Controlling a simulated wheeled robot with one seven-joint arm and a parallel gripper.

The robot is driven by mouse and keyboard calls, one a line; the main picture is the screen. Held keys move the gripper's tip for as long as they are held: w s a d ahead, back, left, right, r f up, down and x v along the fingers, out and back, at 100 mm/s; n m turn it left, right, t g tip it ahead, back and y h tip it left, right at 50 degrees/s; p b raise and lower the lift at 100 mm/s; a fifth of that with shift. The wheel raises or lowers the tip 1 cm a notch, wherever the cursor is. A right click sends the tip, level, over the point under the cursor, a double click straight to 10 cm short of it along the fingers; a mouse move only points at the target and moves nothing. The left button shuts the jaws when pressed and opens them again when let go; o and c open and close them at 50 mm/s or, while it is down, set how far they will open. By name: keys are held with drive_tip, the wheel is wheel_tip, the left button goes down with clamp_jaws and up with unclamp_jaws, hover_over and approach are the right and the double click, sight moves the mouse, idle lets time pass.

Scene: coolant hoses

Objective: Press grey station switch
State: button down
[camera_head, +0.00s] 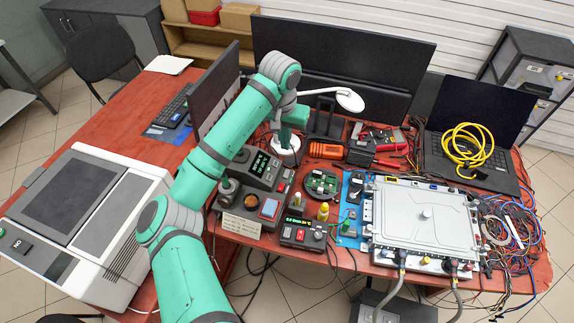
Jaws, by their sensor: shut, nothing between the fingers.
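The grey station (236,204) stands on the red desk, left of centre, with a lit green display, a blue panel and several small controls. I cannot tell for certain which control is its switch; small red and light controls show along its right side. My teal arm reaches over the station from the lower left and bends down behind it. My gripper (284,136) points down near the round white lamp base, beyond the station's upper right. It is small and partly hidden by my arm. It looks shut and empty, apart from the station.
A round green circuit board (322,184), an orange tool (326,150) and a large silver case (425,215) lie to the right. Monitors (340,62) stand behind. A white printer (85,228) is at left.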

sight(288, 171)
idle(0.3)
drive_tip(key=f, duration=0.4)
drive_tip(key=w+f, duration=0.1)
drive_tip(key=f, duration=0.9)
drive_tip(key=shift+w+d, duration=0.25)
drive_tip(key=shift+w, duration=0.05)
